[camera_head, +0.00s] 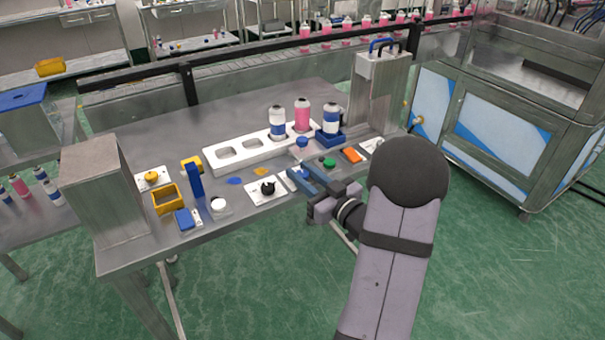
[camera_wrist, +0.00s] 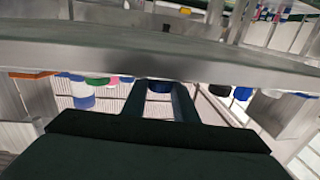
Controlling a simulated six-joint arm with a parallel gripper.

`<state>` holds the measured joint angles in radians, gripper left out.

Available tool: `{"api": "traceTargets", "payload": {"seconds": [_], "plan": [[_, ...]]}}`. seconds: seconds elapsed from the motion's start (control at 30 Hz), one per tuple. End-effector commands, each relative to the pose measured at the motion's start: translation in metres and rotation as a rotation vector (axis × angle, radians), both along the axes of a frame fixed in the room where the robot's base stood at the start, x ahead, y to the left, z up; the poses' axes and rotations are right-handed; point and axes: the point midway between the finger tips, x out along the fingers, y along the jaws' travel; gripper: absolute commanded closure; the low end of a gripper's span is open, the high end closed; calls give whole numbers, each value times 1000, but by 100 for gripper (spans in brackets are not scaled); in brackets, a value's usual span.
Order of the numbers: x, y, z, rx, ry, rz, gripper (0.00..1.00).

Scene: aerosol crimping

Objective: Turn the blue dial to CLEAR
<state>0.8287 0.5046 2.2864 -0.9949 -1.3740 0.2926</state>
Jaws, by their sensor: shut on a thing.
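My gripper (camera_head: 303,171) reaches in from the right over the front part of the metal table. Its two blue fingers are shut on the blue dial (camera_wrist: 160,87), which shows between the fingertips in the wrist view. In the head view the fingers cover most of the dial, and its white plate (camera_head: 287,182) shows only in part. The CLEAR mark and the way the dial points cannot be read.
Left of my gripper is a black knob (camera_head: 267,187) on a white plate. To its right are a green button (camera_head: 328,162) and an orange piece (camera_head: 352,155). Behind stand a white rack (camera_head: 213,157) and several bottles. A metal post (camera_head: 380,92) rises at back right.

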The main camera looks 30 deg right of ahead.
Motion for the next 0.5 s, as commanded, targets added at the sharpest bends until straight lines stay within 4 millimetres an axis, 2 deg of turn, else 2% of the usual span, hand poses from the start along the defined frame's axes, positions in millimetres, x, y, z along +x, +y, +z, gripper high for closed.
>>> {"api": "traceTargets", "payload": {"seconds": [0.17, 0.5], "plan": [[1, -1, 2, -1, -5, 52, 96], [1, -2, 3, -3, -8, 303, 96]]}}
